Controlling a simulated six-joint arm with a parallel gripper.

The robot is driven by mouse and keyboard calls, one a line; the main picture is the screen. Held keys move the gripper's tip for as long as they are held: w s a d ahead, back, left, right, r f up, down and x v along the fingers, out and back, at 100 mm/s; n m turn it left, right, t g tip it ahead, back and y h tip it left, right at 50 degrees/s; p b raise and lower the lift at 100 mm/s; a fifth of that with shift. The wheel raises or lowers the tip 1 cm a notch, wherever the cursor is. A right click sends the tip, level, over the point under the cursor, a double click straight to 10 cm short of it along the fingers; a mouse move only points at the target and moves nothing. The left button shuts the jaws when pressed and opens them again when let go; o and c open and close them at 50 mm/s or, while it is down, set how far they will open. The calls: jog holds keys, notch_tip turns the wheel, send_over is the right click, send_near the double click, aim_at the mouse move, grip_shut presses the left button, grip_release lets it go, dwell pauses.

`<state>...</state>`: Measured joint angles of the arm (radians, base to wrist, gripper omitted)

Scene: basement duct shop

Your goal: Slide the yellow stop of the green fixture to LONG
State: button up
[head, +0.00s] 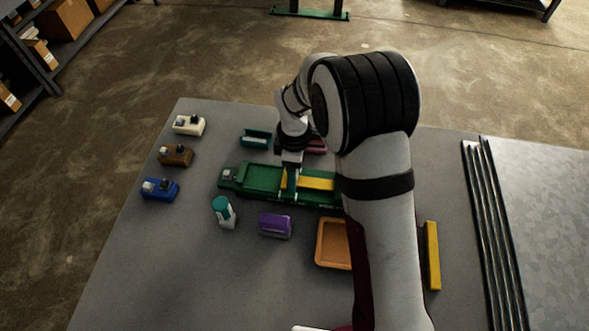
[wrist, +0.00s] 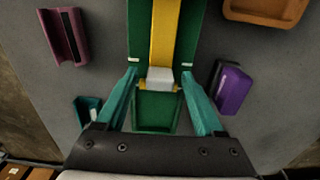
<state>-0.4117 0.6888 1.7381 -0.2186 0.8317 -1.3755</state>
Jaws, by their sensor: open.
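The green fixture (head: 262,178) lies across the middle of the grey table, and my arm hides its right end. Its yellow stop (head: 318,183) is a long strip along the channel; in the wrist view the yellow stop (wrist: 165,35) ends in a pale block. Small white marks show on both fixture rails beside that end; no LONG lettering is readable. My gripper (head: 291,186) is over the fixture, left of the visible yellow strip. In the wrist view my gripper (wrist: 159,72) is open, its teal fingers either side of the pale end; contact cannot be told.
A purple block (head: 275,225), a teal-capped bottle (head: 223,211) and an orange tray (head: 332,243) stand in front of the fixture. A teal holder (head: 256,138) is behind it. Blue, brown and white blocks line the left; a yellow bar (head: 432,255) and metal rails (head: 495,235) lie right.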

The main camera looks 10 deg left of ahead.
grip_shut()
dwell(0.3)
dwell(1.1)
